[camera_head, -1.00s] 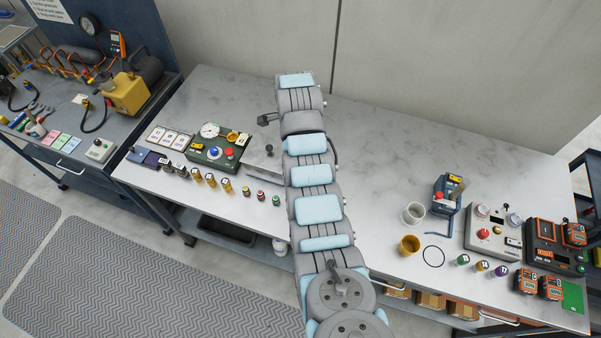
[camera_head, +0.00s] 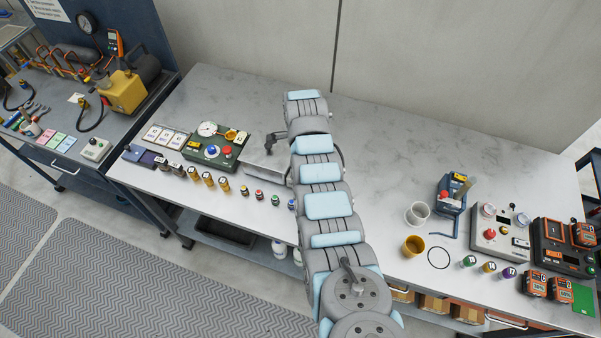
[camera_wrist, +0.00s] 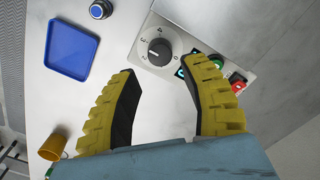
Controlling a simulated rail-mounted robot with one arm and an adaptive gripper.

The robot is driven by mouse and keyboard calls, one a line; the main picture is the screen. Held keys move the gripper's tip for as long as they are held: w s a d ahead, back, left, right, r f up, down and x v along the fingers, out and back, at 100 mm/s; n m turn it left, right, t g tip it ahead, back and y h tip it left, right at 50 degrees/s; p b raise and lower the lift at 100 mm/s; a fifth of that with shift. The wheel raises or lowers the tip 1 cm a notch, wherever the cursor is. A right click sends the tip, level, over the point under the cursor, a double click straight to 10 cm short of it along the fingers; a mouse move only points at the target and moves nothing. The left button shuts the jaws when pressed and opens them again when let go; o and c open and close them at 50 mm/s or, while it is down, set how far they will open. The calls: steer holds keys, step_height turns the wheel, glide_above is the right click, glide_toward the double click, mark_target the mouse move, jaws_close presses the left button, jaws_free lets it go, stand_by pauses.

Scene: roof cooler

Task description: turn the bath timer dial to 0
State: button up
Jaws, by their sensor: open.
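The timer dial (camera_wrist: 160,51) is a round dark knob with a white pointer mark, on a pale face of a metal housing (camera_wrist: 191,43) in the wrist view. In the head view a metal box (camera_head: 265,166) stands left of my arm; no dial can be made out there.
A blue tray (camera_wrist: 71,50) and a yellow cup (camera_wrist: 53,147) lie left in the wrist view. The table (camera_head: 400,150) is clear behind my arm; devices crowd its right end.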

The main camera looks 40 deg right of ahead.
step_height(320, 180, down, 6)
steer(key=b, duration=0.3)
steer(key=shift+f, duration=0.1)
jaws_close()
